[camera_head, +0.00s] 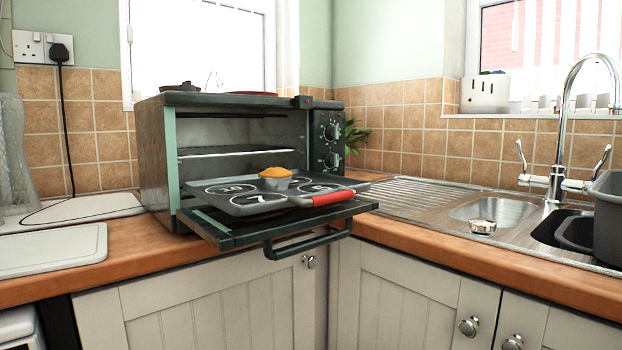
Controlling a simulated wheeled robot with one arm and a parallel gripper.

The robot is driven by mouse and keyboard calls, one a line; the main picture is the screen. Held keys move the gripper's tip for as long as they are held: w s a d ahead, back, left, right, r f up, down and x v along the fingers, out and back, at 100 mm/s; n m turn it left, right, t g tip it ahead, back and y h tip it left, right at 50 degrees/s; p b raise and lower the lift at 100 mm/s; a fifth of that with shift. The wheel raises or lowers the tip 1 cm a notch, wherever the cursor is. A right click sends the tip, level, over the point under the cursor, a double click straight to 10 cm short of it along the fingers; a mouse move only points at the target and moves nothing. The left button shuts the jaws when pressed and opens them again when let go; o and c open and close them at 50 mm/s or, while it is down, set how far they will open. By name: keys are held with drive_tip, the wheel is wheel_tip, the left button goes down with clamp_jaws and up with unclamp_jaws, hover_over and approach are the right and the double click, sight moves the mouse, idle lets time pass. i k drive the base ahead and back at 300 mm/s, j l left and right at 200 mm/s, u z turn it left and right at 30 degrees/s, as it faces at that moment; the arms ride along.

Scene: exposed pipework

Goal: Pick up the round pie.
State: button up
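A small round pie (276,179) with a golden top sits on a dark grey baking tray (237,207). The tray has white circles and numbers on it and a red grip (333,197) at its front right. The tray lies on the lowered door (260,233) of a toaster oven (160,150), partly at the oven's opening. The pie stands toward the back middle of the tray, in front of the open oven cavity. My gripper is not in this view.
The oven's door handle (310,243) juts out past the worktop edge. A sink (490,209) with a tall tap (562,130) is on the right, with a dark grey tub (606,215) beside it. White boards (50,249) and a clear glass vessel (13,155) are at left. Air above the tray is clear.

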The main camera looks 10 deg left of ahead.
sight(274, 178)
drive_tip(key=i+u, duration=0.2)
drive_tip(key=u, duration=0.95)
